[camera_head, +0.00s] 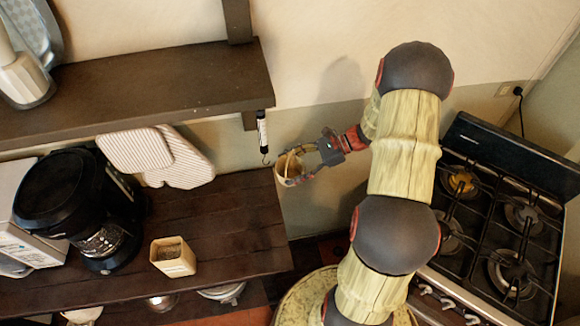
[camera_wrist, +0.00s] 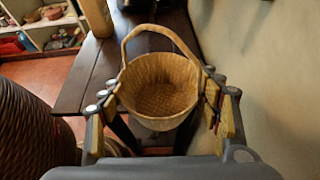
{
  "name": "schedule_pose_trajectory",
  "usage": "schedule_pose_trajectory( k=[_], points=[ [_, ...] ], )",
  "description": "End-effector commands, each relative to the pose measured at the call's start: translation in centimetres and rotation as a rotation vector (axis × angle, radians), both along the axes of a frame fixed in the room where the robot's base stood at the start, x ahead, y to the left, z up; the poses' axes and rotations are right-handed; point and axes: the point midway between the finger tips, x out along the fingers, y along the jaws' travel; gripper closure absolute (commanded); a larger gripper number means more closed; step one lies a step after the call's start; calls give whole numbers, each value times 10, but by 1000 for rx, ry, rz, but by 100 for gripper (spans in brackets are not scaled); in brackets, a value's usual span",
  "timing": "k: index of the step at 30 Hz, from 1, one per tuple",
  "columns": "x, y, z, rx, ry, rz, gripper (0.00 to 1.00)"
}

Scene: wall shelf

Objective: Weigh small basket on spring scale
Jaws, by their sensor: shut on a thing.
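The small wicker basket (camera_head: 286,172) is at the tip of my gripper (camera_head: 306,163), off the right end of the lower counter. In the wrist view the basket (camera_wrist: 160,104) is upright and looks empty, with its arched handle standing up. My gripper's fingers (camera_wrist: 162,98) are on both sides of its rim and shut on it. The spring scale (camera_head: 262,130) is a slim white and black tube hanging from the right end of the upper shelf. Its small hook is just left of the basket in the head view; I cannot tell whether handle and hook touch.
The upper shelf (camera_head: 150,85) is above the scale. The dark lower counter (camera_head: 232,215) bears a coffee maker (camera_head: 85,205) and a square beige container (camera_head: 172,257). Oven mitts (camera_head: 180,160) hang at the wall. A gas stove (camera_head: 500,215) stands at right.

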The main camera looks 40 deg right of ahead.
Motion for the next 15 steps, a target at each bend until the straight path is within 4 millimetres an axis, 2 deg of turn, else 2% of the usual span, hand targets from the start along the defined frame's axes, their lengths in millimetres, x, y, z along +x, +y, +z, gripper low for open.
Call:
schedule_pose_trajectory(
  k=[15],
  points=[
    [11,27,-1,1,1,0,62]
  ],
)
